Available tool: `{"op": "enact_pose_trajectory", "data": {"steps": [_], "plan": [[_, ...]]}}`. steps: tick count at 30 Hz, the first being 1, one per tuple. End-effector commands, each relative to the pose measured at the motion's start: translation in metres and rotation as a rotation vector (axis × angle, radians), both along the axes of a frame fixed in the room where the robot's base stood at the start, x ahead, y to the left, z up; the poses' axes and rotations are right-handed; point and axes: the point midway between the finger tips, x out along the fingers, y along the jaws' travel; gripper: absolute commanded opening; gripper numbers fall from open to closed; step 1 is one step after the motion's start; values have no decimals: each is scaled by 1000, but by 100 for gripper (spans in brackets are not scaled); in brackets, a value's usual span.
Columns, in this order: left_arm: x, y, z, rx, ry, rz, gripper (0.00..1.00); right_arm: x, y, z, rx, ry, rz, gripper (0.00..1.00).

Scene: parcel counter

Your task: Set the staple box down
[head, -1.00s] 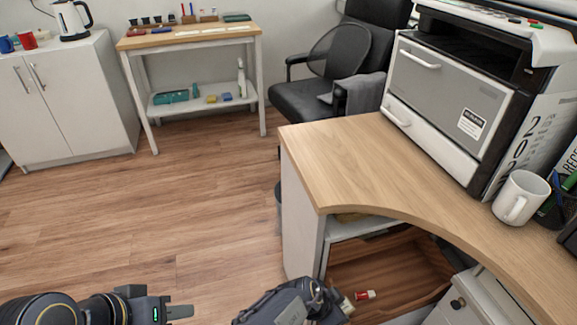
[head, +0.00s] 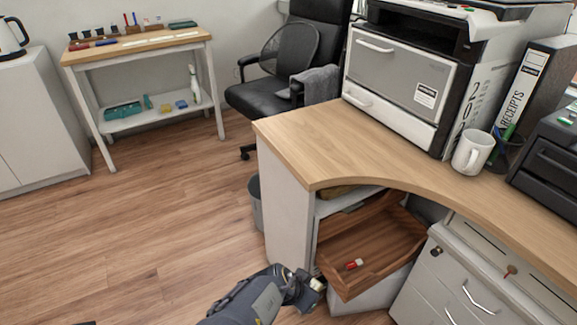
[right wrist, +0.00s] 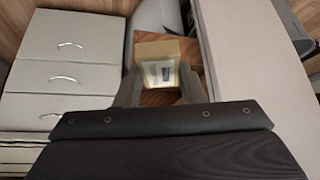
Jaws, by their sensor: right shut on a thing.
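The staple box (right wrist: 158,72) is a small pale-yellow box with a lighter face, held between the two fingers of my right gripper (right wrist: 160,92) in the right wrist view. In the head view my right gripper (head: 312,288) is low in the middle, in front of the desk and just left of the open wooden drawer. The box (head: 318,285) shows there only as a small pale end at the fingertips. My left gripper is out of the picture.
The open wooden drawer (head: 345,284) under the curved desk (head: 330,150) holds a small red-and-white object (head: 354,264). A white drawer unit (head: 425,290) stands to its right. The desktop's front left is clear; a printer (head: 410,80) and mug (head: 472,153) stand further back.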

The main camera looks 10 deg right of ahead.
Motion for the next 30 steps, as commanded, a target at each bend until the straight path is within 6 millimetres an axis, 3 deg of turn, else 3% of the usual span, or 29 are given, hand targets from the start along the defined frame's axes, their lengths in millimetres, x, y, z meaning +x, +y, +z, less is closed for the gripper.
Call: {"op": "enact_pose_trajectory", "data": {"steps": [8, 18, 27, 30], "plan": [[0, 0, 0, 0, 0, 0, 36, 35, -24, 41, 8, -3, 160, 12], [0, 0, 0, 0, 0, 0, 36, 96, -66, 112, 6, -10, 456, 12], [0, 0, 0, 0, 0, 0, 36, 127, -87, 148, 1, -6, 611, 12], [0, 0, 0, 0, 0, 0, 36, 125, -85, 146, -1, 2, 618, 12]]}}
